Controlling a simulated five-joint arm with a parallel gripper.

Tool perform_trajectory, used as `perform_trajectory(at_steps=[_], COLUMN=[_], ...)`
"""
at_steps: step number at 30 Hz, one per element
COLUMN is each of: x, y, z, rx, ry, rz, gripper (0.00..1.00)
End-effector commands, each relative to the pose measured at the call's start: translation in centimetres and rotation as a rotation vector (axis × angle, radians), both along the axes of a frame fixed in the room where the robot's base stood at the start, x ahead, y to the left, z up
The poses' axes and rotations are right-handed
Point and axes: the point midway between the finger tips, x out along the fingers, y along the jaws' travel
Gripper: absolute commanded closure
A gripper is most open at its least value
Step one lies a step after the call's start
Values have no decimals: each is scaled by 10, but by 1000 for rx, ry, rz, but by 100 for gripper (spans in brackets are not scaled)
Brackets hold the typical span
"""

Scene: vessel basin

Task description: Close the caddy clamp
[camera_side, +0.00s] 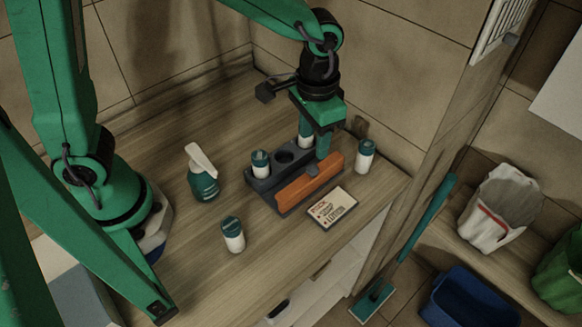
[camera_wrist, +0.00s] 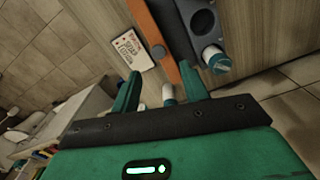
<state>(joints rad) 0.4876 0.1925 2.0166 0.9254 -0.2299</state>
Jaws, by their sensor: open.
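The dark grey caddy (camera_side: 262,187) stands on the wooden counter, with round holes in its top. Its orange clamp bar (camera_side: 310,183) runs along the front and looks tilted outward; in the wrist view the bar (camera_wrist: 152,28) has a grey knob at its edge. A teal-capped bottle (camera_side: 260,161) sits at the caddy's left end, another (camera_wrist: 215,60) at the far end, and a hole between looks empty. My gripper (camera_side: 318,150) is open over the right end of the caddy. In the wrist view its fingers (camera_wrist: 160,72) are spread either side of the bar's end; contact cannot be told.
A spray bottle (camera_side: 202,173) and a capped bottle (camera_side: 232,234) stand left of the caddy. Another bottle (camera_side: 365,157) stands to its right. A printed card (camera_side: 332,207) lies in front, near the counter edge. The tiled wall is close behind.

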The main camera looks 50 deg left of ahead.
Motion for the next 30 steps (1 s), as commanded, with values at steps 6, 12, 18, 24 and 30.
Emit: perform_trajectory(at_steps=[6, 12, 18, 24, 30], x=[0, 0, 0, 0, 0], y=[-4, -3, -3, -3, -3], z=[-4, -8, -24, -48, -70], rx=[4, 4, 5, 6, 4], ry=[6, 7, 9, 10, 8], rz=[-4, -4, -4, -4, -4], gripper=[55, 55, 55, 55, 55])
